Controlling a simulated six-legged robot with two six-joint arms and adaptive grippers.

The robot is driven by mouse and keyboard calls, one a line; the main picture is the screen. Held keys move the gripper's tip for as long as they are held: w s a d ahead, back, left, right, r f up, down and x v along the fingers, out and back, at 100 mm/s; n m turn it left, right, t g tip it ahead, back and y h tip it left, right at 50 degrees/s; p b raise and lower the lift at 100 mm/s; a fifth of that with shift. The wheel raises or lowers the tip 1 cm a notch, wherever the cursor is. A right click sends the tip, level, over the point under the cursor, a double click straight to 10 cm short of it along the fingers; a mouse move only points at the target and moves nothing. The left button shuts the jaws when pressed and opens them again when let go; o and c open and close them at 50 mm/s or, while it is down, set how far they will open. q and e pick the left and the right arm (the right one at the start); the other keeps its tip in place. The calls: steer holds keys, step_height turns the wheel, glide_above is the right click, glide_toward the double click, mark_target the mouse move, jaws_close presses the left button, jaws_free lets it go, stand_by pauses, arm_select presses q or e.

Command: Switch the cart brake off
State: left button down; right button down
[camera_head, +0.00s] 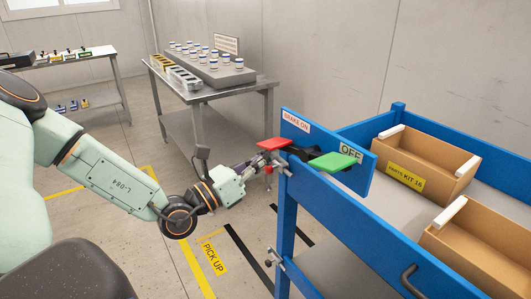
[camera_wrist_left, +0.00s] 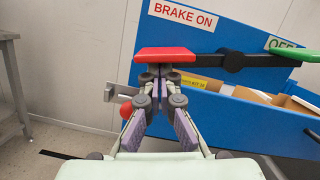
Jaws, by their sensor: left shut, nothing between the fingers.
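The blue cart (camera_head: 340,232) carries a panel with a "BRAKE ON" label (camera_head: 296,121) and an "OFF" label (camera_head: 350,151). A black lever on the panel has a red pad (camera_head: 274,144) at the BRAKE ON end and a green pad (camera_head: 335,162) at the OFF end. In the left wrist view the red pad (camera_wrist_left: 166,54) is large and near, and the green pad (camera_wrist_left: 290,50) is at the right edge. My left gripper (camera_head: 264,160) is shut and empty. Its fingertips (camera_wrist_left: 160,72) are at the red pad's underside; I cannot tell whether they touch.
Cardboard parts boxes (camera_head: 425,160) stand in the cart. A latch (camera_head: 274,261) and a dark handle (camera_head: 412,281) stick out from its side. A steel table (camera_head: 215,92) with jars and a rack stands behind. The floor left of the cart is open.

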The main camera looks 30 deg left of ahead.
mark_target(263, 145)
arm_select(q)
steer(key=shift+s+a, duration=0.1)
steer(key=shift+s, duration=0.1)
steer(key=shift+w+r, duration=0.1)
steer(key=shift+r+m+p, duration=0.2)
steer(key=shift+m+p, duration=0.15)
steer(key=shift+m, duration=0.05)
steer(key=shift+a+r, duration=0.1)
steer(key=shift+r, duration=0.1)
steer(key=shift+w+a+r+m+h+p, duration=0.1)
steer(key=shift+r+m+h+p, duration=0.15)
steer(key=shift+r+m+p, duration=0.3)
steer(key=shift+w+a+r+m+h+p, duration=0.1)
steer(key=shift+r+m+h+p, duration=0.25)
steer(key=shift+m, duration=0.4)
steer(key=r+m+p, duration=0.1)
steer(key=m+p, duration=0.1)
steer(key=m, duration=0.1)
steer(key=shift+s+r+g+h, duration=0.1)
steer(key=shift+r+g+h, duration=0.2)
steer(key=shift+r+h, duration=0.1)
steer(key=shift+r+m+h+p, duration=0.3)
steer(key=shift+m+p, duration=0.15)
steer(key=shift+m, duration=0.45)
